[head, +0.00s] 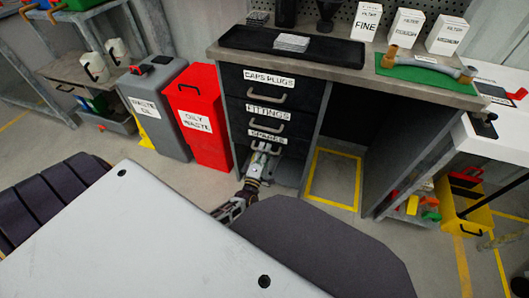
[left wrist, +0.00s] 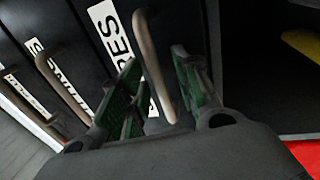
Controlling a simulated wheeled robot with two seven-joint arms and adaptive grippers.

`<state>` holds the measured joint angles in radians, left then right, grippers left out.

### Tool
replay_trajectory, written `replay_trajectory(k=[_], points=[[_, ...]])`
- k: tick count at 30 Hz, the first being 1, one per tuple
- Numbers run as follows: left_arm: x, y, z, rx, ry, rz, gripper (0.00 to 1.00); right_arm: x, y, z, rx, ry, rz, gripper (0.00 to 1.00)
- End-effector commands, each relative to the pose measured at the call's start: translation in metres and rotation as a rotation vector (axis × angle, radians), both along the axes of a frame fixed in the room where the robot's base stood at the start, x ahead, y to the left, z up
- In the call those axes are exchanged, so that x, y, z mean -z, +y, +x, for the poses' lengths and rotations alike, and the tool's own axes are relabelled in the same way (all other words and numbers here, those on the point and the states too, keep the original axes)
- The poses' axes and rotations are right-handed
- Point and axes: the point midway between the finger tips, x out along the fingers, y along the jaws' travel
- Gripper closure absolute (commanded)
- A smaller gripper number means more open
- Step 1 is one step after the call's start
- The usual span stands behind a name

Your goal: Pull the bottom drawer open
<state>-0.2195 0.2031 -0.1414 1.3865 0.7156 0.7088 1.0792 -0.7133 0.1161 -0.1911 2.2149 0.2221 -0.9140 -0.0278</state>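The bottom drawer (head: 240,135), labelled SPARES, is the lowest of three black drawers in the bench cabinet. Its front looks flush with the drawers above. My left gripper (head: 261,150) is at this drawer in the head view and covers much of its handle. In the left wrist view, the green-padded fingers of the gripper (left wrist: 158,88) stand open on either side of the bottom drawer's handle (left wrist: 150,60). The handle runs between them, with gaps showing. The SPARES label (left wrist: 110,32) is partly hidden by a finger. My right gripper is not in view.
The drawers above are labelled FITTINGS (head: 266,112) and CAPS PLUGS (head: 269,78). Right of the drawers is an open bay with yellow floor marking (head: 331,204).

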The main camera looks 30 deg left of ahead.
Motion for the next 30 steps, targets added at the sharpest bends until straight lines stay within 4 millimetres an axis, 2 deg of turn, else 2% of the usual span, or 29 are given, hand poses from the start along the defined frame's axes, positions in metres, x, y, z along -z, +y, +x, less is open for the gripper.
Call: replay_trajectory(k=[10, 17, 30], points=[[-0.0006, 0.0006, 0.0018, 0.0, 0.0, 0.001, 0.7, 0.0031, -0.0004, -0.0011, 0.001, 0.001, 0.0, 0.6], [-0.0004, 0.0005, 0.0017, 0.0, 0.0, 0.001, 0.99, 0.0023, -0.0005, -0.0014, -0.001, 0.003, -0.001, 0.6], [-0.0001, 0.0001, 0.0001, 0.0, 0.001, 0.001, 1.0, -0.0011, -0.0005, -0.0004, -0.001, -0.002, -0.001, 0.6]])
